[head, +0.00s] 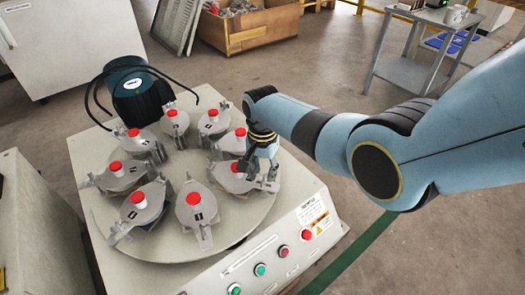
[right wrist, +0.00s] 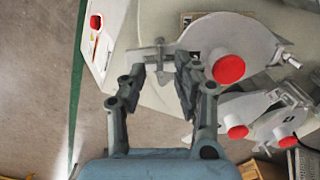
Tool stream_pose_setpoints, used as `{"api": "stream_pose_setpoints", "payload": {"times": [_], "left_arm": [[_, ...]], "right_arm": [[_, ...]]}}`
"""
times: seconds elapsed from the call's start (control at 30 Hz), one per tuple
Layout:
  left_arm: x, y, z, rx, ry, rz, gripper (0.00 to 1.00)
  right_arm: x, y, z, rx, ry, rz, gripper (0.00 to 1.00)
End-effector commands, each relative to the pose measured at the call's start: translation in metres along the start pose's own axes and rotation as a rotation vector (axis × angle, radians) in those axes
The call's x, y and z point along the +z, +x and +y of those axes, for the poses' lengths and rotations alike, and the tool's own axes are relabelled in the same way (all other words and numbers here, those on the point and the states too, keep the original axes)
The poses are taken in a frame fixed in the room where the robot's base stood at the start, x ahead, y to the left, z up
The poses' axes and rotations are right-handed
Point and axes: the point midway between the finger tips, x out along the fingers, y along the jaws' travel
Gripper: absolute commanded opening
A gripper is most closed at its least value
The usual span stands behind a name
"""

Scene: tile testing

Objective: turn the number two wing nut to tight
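The round turntable (head: 240,228) carries several grey clamped fixtures with red knobs. My right gripper (head: 266,172) is over the fixture (head: 232,180) on the turntable's right side. In the right wrist view, a grey wing nut (right wrist: 157,56) on a stud stands between the fingertips of the right gripper (right wrist: 160,72). The fingers are apart, one on each side of it, with a gap visible; contact is not clear. The fixture's red knob (right wrist: 228,69) is just right of the fingers. The number marks are too small to read surely. My left gripper is not in view.
The machine's front panel (head: 280,250) has green and red buttons. A dark cylinder with black hoses (head: 137,100) stands at the turntable's back left. Neighbouring fixtures sit close around the gripper. A wooden crate (head: 245,28) and a grey cart (head: 410,72) stand behind on the floor.

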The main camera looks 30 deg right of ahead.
Motion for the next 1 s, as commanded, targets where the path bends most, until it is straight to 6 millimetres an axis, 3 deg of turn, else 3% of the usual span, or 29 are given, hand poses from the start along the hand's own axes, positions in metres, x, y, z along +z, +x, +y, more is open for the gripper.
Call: {"api": "stream_pose_setpoints", "payload": {"times": [0.2,0.43,0.6,1.0], "left_arm": [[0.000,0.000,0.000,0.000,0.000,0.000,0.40],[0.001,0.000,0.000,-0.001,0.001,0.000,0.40],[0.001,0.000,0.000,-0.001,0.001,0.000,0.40],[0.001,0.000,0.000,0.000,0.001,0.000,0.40]], "right_arm": [[-0.001,-0.044,-0.001,-0.004,0.000,0.003,0.31],[0.000,-0.082,0.000,-0.002,0.001,0.001,0.31],[0.000,-0.091,0.000,0.000,0.001,0.000,0.31],[0.000,-0.092,0.000,0.000,0.001,0.000,0.31]]}}
